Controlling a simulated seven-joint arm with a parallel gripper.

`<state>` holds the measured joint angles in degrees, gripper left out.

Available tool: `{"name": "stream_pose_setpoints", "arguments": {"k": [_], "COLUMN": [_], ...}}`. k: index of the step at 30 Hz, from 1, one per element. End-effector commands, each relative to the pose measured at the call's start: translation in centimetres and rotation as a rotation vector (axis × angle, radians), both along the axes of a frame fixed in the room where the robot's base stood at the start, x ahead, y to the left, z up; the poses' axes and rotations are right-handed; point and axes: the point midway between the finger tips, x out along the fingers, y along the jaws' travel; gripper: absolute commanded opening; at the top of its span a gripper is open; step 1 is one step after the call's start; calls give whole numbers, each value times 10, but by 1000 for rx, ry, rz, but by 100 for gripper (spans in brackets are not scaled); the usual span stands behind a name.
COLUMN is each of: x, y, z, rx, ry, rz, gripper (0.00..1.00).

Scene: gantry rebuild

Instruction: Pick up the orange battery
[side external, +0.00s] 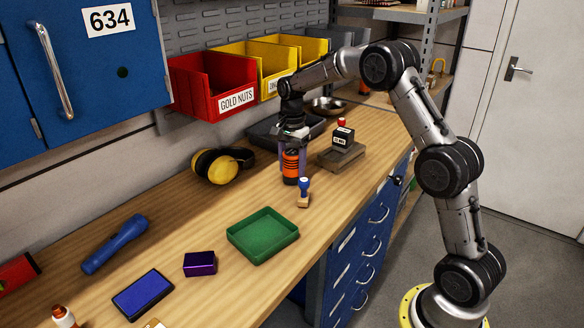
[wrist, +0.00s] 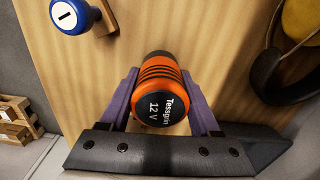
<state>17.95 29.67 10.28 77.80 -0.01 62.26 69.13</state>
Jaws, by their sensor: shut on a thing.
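The orange battery (side external: 290,167) is an orange and black cylinder marked "12 V", standing upright at the bench's middle in the side external view. My gripper (side external: 291,160) is above it, pointing down, with its purple fingers on both sides of the battery. In the wrist view, the battery (wrist: 162,92) sits between the two fingers of my gripper (wrist: 163,105), which is shut on it. Whether the battery's bottom touches the bench cannot be told.
A blue-handled stamp (side external: 304,192) stands close by the battery, also in the wrist view (wrist: 72,15). Yellow earmuffs (side external: 222,165) lie to the left. A green tray (side external: 263,235) is in front. A black stamp (side external: 343,137) sits on a block (side external: 341,156) to the right.

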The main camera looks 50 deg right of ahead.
Motion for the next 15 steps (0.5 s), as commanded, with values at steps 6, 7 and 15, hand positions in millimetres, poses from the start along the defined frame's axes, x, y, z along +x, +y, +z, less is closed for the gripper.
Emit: {"name": "stream_pose_setpoints", "arguments": {"k": [6,7,15], "x": [0,0,1], "y": [0,0,0], "z": [0,0,2], "rx": [0,0,-1], "ry": [-1,-1,-4], "rz": [0,0,0], "gripper": [7,1,0]}}
